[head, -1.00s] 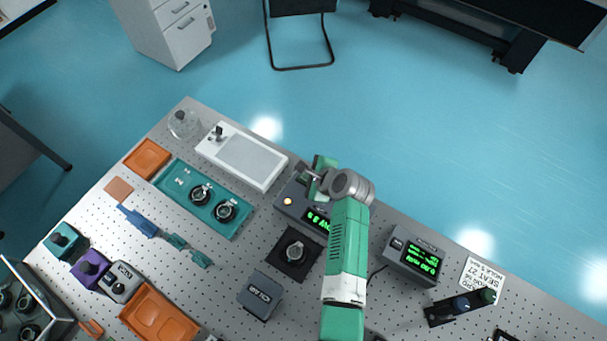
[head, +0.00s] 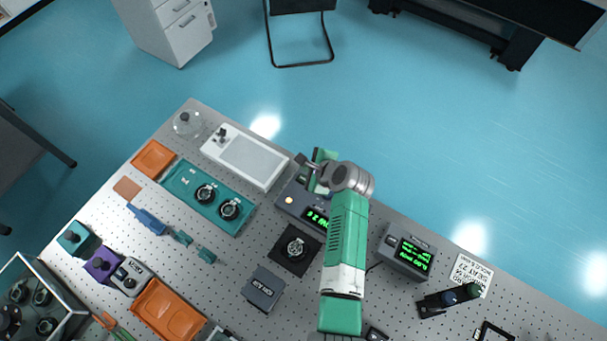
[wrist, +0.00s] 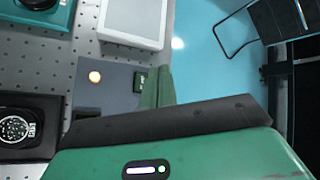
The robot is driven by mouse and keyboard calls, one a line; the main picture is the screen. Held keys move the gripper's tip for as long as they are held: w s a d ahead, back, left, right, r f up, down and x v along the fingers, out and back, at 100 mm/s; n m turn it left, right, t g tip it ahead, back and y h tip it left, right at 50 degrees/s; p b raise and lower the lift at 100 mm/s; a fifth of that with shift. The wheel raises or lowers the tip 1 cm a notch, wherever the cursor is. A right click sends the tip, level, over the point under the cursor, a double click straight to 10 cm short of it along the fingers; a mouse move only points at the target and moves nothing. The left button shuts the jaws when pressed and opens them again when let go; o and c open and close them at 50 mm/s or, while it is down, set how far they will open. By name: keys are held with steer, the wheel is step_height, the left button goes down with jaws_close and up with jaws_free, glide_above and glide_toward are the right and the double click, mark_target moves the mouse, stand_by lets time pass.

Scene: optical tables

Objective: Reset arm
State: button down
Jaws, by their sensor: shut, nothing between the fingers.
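My gripper shows in the wrist view (wrist: 158,86) as two green fingers close together, with nothing between them. It hangs over the back edge of the optical table (head: 215,271), beside the grey box with an orange button and green display (head: 301,204). In the head view my green and white arm reaches up from the bottom, and its wrist partly hides that box. The fingertips are hard to make out there.
A white-framed panel (head: 245,157) and a teal board with two black knobs (head: 208,195) lie left of my arm. A black mount (head: 295,249) and grey box (head: 263,288) stand closer. A green-display meter (head: 405,250) stands right. Open floor lies behind the table.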

stand_by(0.7)
step_height(320, 180, up, 34)
steer(key=w+a+n+t+h, duration=0.2)
steer(key=w+n+t+h, duration=0.1)
steer(key=n+t, duration=0.65)
steer(key=s+d+r+n+t+h+p, duration=0.15)
steer(key=s+r+n+t, duration=0.3)
steer(key=s+r, duration=0.95)
steer(key=s+a+r+n+t+h+p, duration=0.15)
steer(key=s+r+n+t, duration=0.3)
steer(key=s+r, duration=1)
steer(key=w+r+p, duration=0.2)
steer(key=r+p, duration=0.4)
steer(key=r, duration=0.2)
steer(key=w+r+p, duration=0.3)
steer(key=r+p, duration=0.3)
steer(key=r, duration=0.2)
steer(key=shift+d+n+g+y, duration=0.3)
steer(key=shift+d+n+g, duration=0.05)
steer(key=shift+d, duration=0.05)
